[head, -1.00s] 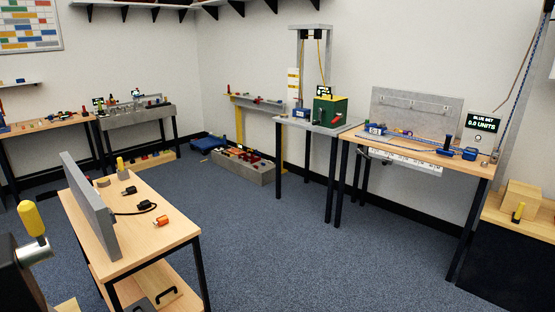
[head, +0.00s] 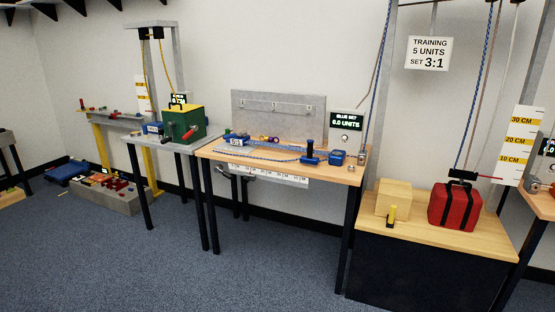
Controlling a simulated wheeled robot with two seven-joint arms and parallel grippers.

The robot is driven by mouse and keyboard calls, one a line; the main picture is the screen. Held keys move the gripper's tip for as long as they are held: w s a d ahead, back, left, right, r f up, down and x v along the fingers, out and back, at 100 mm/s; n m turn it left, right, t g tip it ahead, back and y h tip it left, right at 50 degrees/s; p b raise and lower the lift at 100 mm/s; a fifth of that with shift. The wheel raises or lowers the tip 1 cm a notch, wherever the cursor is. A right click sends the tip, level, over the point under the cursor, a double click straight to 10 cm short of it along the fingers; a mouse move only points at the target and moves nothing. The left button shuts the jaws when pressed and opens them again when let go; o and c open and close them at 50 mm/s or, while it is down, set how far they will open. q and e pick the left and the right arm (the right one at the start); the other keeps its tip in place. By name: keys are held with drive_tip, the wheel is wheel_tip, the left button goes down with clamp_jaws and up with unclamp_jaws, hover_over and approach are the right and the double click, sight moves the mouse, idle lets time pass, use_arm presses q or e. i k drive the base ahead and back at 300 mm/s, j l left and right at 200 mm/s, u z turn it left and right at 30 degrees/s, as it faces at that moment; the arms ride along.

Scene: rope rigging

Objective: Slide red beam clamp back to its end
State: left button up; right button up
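A grey beam (head: 112,118) on yellow posts stands at the left of the head view, by the back wall. Neither of my grippers is in view.
A grey table with a green box (head: 184,125) stands right of the beam. A wooden bench (head: 220,153) with blue rope gear is in the middle. A wooden platform (head: 450,233) carries a red load (head: 455,207). A grey bin (head: 108,190) sits below the beam. Carpet in front is clear.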

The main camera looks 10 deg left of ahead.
sight(113, 116)
drive_tip(key=i+u, duration=0.75)
drive_tip(key=i+l+u, duration=0.15)
drive_tip(key=i+u, duration=0.2)
drive_tip(key=i+j+u, duration=0.2)
drive_tip(key=i+u, duration=0.2)
drive_tip(key=i, duration=0.35)
drive_tip(key=i+u, duration=0.4)
drive_tip(key=i, duration=0.35)
drive_tip(key=i+u, duration=0.2)
drive_tip(key=i, duration=0.45)
drive_tip(key=i+u, duration=0.15)
drive_tip(key=i, duration=0.45)
drive_tip(key=i+l+u, duration=0.2)
drive_tip(key=i, duration=0.45)
drive_tip(key=i+z, duration=0.2)
drive_tip(key=i, duration=0.25)
drive_tip(key=i+j+z, duration=0.15)
drive_tip(key=i, duration=0.3)
drive_tip(key=i+j+z, duration=0.2)
drive_tip(key=i, duration=0.25)
drive_tip(key=i+j+z, duration=0.15)
drive_tip(key=i, duration=0.25)
